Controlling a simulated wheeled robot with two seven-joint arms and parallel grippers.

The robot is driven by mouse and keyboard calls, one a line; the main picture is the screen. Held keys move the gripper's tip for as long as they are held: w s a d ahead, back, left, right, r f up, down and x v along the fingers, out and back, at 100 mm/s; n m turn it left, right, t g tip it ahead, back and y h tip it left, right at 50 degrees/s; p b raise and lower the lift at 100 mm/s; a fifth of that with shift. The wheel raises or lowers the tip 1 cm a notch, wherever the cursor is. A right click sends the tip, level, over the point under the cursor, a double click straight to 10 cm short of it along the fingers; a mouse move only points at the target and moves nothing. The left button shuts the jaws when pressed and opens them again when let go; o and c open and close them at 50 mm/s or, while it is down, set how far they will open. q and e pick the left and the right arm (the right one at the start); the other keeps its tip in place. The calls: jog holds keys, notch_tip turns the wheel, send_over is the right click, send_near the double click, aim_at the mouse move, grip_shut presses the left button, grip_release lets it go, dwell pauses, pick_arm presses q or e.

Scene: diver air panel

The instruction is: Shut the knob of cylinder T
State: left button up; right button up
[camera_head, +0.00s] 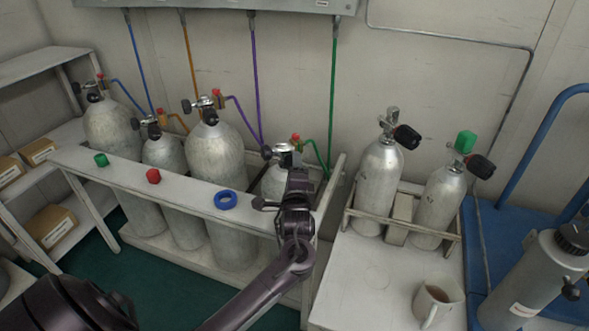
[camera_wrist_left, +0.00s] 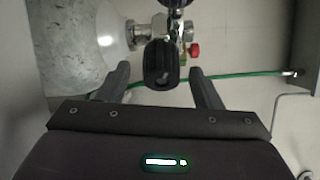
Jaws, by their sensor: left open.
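My left gripper (camera_head: 290,178) is at the valve of the rightmost cylinder (camera_head: 273,182) in the long rack, which a green hose (camera_head: 333,90) joins. In the left wrist view, my left gripper (camera_wrist_left: 160,78) is open, with one finger on each side of a black knob (camera_wrist_left: 160,62). The knob lies between the fingertips, with gaps on both sides. The valve's metal body (camera_wrist_left: 140,32) and a small red cap (camera_wrist_left: 195,50) show beyond it. My gripper and wrist hide part of this cylinder in the head view. No letter T is readable on any cylinder. My right gripper is out of view.
Other grey cylinders (camera_head: 215,150) with black knobs stand left in the rack. Green (camera_head: 101,160), red (camera_head: 153,176) and blue (camera_head: 226,200) rings lie on its rail (camera_head: 190,195). Two cylinders (camera_head: 379,175) and a mug (camera_head: 437,302) stand on the right bench (camera_head: 375,285).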

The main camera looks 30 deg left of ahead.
pick_arm(q)
jog(key=shift+x, duration=0.95)
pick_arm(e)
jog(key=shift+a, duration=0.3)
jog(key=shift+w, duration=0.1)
